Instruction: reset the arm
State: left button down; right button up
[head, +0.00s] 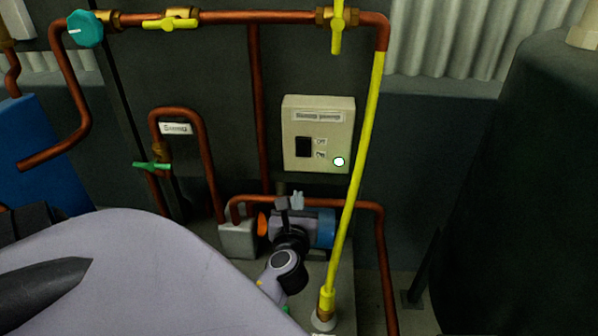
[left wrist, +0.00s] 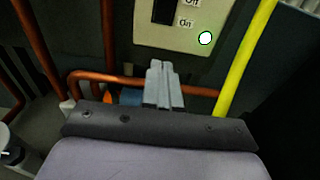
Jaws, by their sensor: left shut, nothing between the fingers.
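My left gripper (head: 297,199) is in front of the lower wall in the head view, its grey fingers pointing up, below the beige switch box (head: 318,134). In the left wrist view its fingers (left wrist: 163,84) stand side by side, shut and empty. They are apart from the switch box, which carries a black rocker switch (head: 303,147) and a lit white-green lamp (head: 339,161). The lamp also shows in the left wrist view (left wrist: 205,38). My arm's pale link fills the lower left of the head view. My right gripper is not in view.
A blue and orange pump (head: 325,228) sits behind the left wrist. A yellow pipe (head: 357,180) slants down to the right of the gripper. Copper pipes with yellow valves (head: 172,23) and a green valve (head: 152,166) line the wall. A dark tank (head: 530,190) stands at the right.

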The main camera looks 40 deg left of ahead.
pick_arm(q)
jog(key=shift+s+d, duration=0.2)
dwell(0.5)
jog(key=s+d+f+n+g+h+p, duration=0.1)
jog(key=s+d+f+n+h, duration=0.5)
jog(key=d+n, duration=0.3)
jog(key=s+d+f+n+g+h+p, duration=0.1)
jog(key=s+d+f+n+h, duration=0.6)
jog(key=n, duration=0.9)
jog(key=s+d+p, duration=0.1)
jog(key=d, duration=0.2)
jog(key=shift+s+f+n, duration=0.3)
jog(key=shift+s+f, duration=0.05)
jog(key=shift+s, duration=0.05)
jog(key=shift+d, duration=0.1)
